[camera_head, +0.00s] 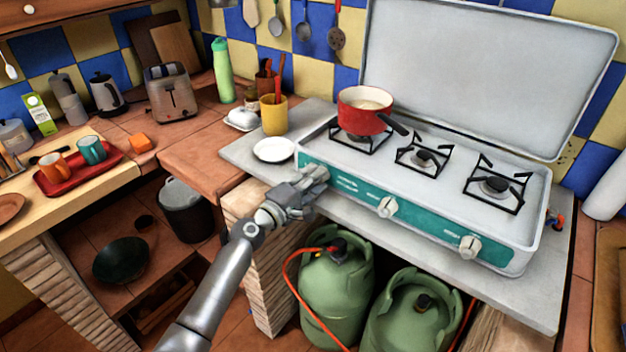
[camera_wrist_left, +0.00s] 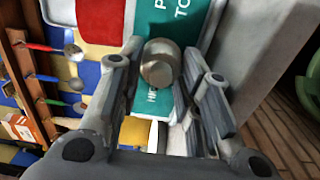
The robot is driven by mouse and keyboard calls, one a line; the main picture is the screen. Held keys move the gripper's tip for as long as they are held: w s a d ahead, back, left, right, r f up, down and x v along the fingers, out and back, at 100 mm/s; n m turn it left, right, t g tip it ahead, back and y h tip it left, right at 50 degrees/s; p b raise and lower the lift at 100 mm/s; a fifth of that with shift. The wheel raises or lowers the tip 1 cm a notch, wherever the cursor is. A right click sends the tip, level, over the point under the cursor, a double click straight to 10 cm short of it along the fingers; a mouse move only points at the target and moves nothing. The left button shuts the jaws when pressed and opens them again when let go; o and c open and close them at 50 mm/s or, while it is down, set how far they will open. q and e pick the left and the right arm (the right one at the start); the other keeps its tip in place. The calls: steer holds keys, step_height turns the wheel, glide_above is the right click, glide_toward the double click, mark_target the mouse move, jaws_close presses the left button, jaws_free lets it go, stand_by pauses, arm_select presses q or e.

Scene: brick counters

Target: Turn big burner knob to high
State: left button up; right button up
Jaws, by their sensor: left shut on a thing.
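The camping stove (camera_head: 440,222) has a teal front panel with knobs. The leftmost knob sits under the pot burner and is largely covered by my left gripper (camera_head: 310,180) in the head view. In the left wrist view this metallic knob (camera_wrist_left: 160,63) shows between the two fingers of my left gripper (camera_wrist_left: 157,85), which is shut on it. Partly visible lettering lies beside the knob on the teal panel (camera_wrist_left: 150,98). The middle knob (camera_head: 387,207) and right knob (camera_head: 470,246) are free. A red pot (camera_head: 365,109) stands on the left burner. My right gripper is not in view.
The stove lid (camera_head: 490,70) stands open behind the burners. A white plate (camera_head: 274,150) and a yellow cup (camera_head: 274,115) sit left of the stove. Green gas bottles (camera_head: 337,280) with an orange hose stand below the counter.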

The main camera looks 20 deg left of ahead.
arm_select(q)
steer(key=o, duration=1)
steer(key=shift+s+f, duration=0.1)
steer(key=shift+f, duration=0.05)
steer(key=shift+s+a, duration=0.15)
steer(key=shift+s, duration=0.1)
steer(key=v, duration=0.7)
steer(key=shift+s+r, duration=0.1)
steer(key=shift+r, duration=0.2)
